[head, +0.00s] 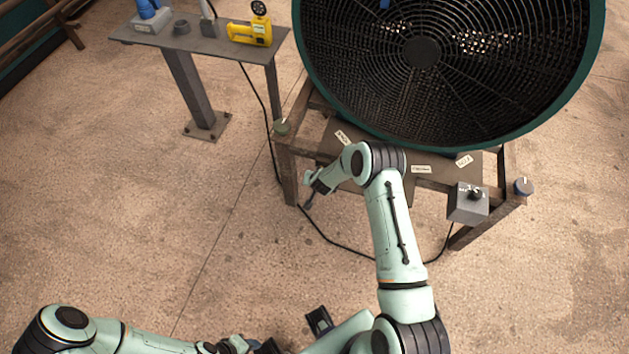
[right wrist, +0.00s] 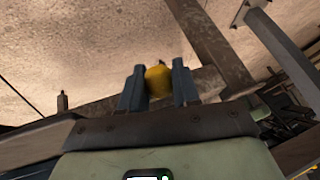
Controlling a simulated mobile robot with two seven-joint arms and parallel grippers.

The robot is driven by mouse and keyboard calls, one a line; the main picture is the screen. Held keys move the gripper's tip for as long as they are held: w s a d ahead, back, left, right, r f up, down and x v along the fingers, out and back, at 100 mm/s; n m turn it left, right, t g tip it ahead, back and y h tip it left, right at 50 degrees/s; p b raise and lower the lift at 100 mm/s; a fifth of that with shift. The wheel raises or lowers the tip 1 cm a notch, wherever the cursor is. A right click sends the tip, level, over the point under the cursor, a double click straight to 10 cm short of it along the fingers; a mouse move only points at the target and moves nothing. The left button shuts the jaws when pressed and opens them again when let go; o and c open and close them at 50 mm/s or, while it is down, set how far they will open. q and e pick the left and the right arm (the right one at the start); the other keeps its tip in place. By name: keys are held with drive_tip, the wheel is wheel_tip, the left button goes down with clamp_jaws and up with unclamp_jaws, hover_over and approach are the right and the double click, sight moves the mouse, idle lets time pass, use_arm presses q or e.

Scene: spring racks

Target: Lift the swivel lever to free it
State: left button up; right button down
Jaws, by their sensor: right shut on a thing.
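A rounded yellow piece (right wrist: 158,80) sits between the two dark fingers of my right gripper (right wrist: 159,86) in the right wrist view. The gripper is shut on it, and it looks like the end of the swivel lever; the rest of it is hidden. In the head view my right gripper (head: 312,190) is low at the left side of the fan stand (head: 288,165), beside its left front leg. The lever cannot be made out there. My left gripper (head: 245,346) is at the bottom edge, partly cut off, and its jaw opening cannot be made out.
A large drum fan (head: 420,55) stands over the frame. A side table (head: 190,43) holds a yellow tool (head: 250,33). A cable (head: 335,243) crosses the floor. The left floor is clear.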

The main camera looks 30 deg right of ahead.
drive_tip(key=shift+w+d+r, duration=0.4)
drive_tip(key=shift+r, duration=0.3)
drive_tip(key=c, duration=0.8)
unclamp_jaws()
drive_tip(key=shift+c, duration=0.2)
drive_tip(key=shift+f, duration=0.15)
drive_tip(key=shift+s+a, duration=0.1)
drive_tip(key=shift+s+r, duration=0.1)
drive_tip(key=shift+r, duration=0.1)
drive_tip(key=v, duration=1.3)
drive_tip(key=shift+a+f, duration=0.1)
